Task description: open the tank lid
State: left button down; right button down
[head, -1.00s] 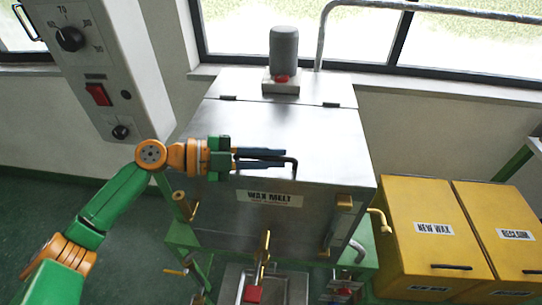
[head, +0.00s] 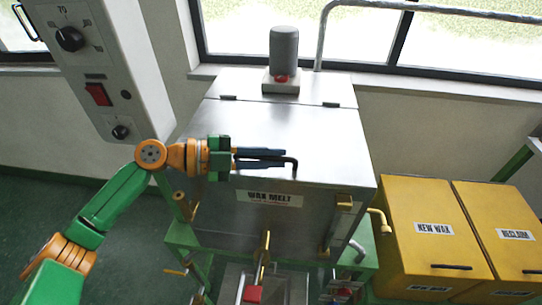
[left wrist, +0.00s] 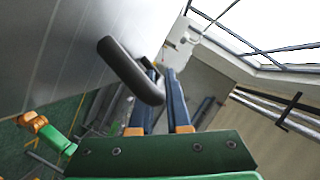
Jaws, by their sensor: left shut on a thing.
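The steel wax melt tank (head: 265,225) stands in the middle of the head view, with a "WAX MELT" label on its front. Its lid (head: 290,130) lies flat and closed on top, hinged at the back. A dark bar handle (head: 293,166) sits near the lid's front edge; it also shows large in the left wrist view (left wrist: 130,72). My left gripper (head: 284,159) comes in from the left, its two blue fingers at the handle. It is shut on the handle. My right gripper is not in view.
A grey motor (head: 284,50) stands behind the lid's hinges. A control box (head: 95,65) with knobs and a red switch hangs at upper left. Yellow bins, new wax (head: 430,260) and reclaim (head: 510,262), stand at right. A brass valve with a red handle (head: 252,294) is at the tank's front.

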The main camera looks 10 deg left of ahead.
pick_arm(q)
jog(key=shift+w+r, duration=0.1)
jog(key=shift+r, duration=0.45)
jog(key=w+r+n+g+p, duration=0.1)
jog(key=w+r+p, duration=0.2)
jog(key=r, duration=0.4)
jog(key=w+r+n+p, duration=0.2)
jog(key=w+r+p, duration=0.1)
jog(key=r+p, duration=0.2)
jog(key=shift+w+r+g+y, duration=0.3)
jog(key=shift+r+g+y, duration=0.1)
jog(key=shift+r, duration=0.65)
